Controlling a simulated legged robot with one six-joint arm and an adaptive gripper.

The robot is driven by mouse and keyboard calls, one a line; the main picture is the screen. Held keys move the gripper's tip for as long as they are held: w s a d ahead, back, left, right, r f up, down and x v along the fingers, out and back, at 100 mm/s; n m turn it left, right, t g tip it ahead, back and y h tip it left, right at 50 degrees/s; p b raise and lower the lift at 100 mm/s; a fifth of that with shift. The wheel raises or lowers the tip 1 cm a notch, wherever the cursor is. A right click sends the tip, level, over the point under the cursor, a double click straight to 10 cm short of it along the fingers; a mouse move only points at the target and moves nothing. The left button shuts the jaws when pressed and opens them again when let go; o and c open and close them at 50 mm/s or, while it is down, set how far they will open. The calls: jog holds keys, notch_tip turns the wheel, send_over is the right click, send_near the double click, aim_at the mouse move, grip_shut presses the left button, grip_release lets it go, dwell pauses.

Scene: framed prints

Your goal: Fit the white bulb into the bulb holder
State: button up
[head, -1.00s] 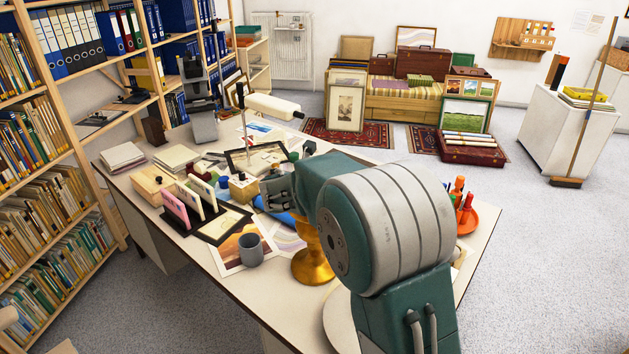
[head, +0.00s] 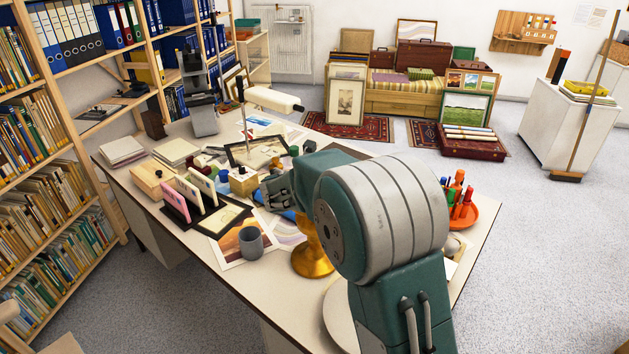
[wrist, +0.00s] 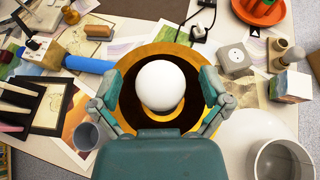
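The white bulb (wrist: 161,85) is in the middle of the wrist view, round end toward the camera. A narrow orange-gold edge, probably the bulb holder (wrist: 166,112), shows just below it; how far the bulb sits in it cannot be told. Around them is a wide orange ring (wrist: 126,88) with a dark inside. In the head view, a golden stand (head: 313,262) is partly behind my arm; the bulb is hidden there. My gripper (wrist: 161,92) is open, one finger on each side of the bulb with gaps. It also shows in the head view (head: 274,188).
A grey mug (head: 251,243) stands left of the golden stand. An orange tray with tools (head: 462,212) is at the desk's right.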

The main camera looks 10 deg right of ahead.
jog(key=v, duration=1.2)
dwell(0.3)
jog(key=s+d+r+m+g+y, duration=0.1)
jog(key=s+d+m+g, duration=0.1)
jog(key=s+d+m, duration=0.45)
jog(key=s+d+r+m+g+y, duration=0.1)
jog(key=s+d+r+m+g, duration=0.15)
jog(key=s+m, duration=0.6)
jog(key=s+a+f+m+y, duration=0.2)
jog(key=s+m+y, duration=0.3)
jog(key=s+m, duration=0.8)
jog(key=s, duration=0.3)
jog(key=shift+s+a+m+y, duration=0.2)
jog(key=shift+a+m+y, duration=0.1)
jog(key=shift+a+m, duration=0.1)
